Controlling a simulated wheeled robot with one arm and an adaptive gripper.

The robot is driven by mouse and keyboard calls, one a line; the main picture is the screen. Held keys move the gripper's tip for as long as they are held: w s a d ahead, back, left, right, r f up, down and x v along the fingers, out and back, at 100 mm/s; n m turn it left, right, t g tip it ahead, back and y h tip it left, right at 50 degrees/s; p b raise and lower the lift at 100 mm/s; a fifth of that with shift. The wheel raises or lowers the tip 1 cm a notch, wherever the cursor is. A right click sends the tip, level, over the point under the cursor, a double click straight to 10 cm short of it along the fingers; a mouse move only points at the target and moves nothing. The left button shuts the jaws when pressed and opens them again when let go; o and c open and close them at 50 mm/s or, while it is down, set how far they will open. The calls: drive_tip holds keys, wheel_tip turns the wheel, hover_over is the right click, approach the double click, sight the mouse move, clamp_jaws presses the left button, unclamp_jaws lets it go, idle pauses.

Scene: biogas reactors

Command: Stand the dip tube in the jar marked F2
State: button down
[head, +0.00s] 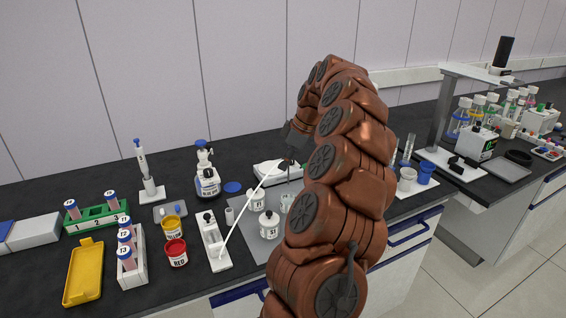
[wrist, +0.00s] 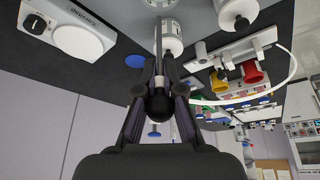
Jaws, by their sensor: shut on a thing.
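My gripper (head: 291,158) is shut on the black knob (wrist: 160,104) of the dip tube, whose thin grey stem (wrist: 158,52) points away from the wrist between the fingers. In the head view the stem (head: 289,176) hangs roughly upright above the bench. A white hose (head: 250,196) runs from near the gripper to a white stand, and curves right in the wrist view (wrist: 285,78). Small white jars stand below, one (head: 269,226) apparently marked S1 and another (head: 257,201) behind it. I cannot read an F2 mark.
The white stand (head: 217,258) with a black knob is left of the jars. Red (head: 177,253) and yellow (head: 171,228) pots and tube racks (head: 132,276) stand further left. A white device (head: 268,168) sits behind. My arm hides the bench to the right.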

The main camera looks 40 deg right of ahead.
drive_tip(key=shift+f+b, duration=2.05)
drive_tip(key=shift+f, duration=2.5)
drive_tip(key=c, duration=0.8)
unclamp_jaws()
drive_tip(key=shift+o, duration=0.2)
drive_tip(key=shift+r, duration=0.15)
wheel_tip(320, 180, up, 7)
drive_tip(key=p, duration=0.1)
drive_tip(key=shift+p, duration=0.35)
drive_tip(key=shift+a, duration=0.1)
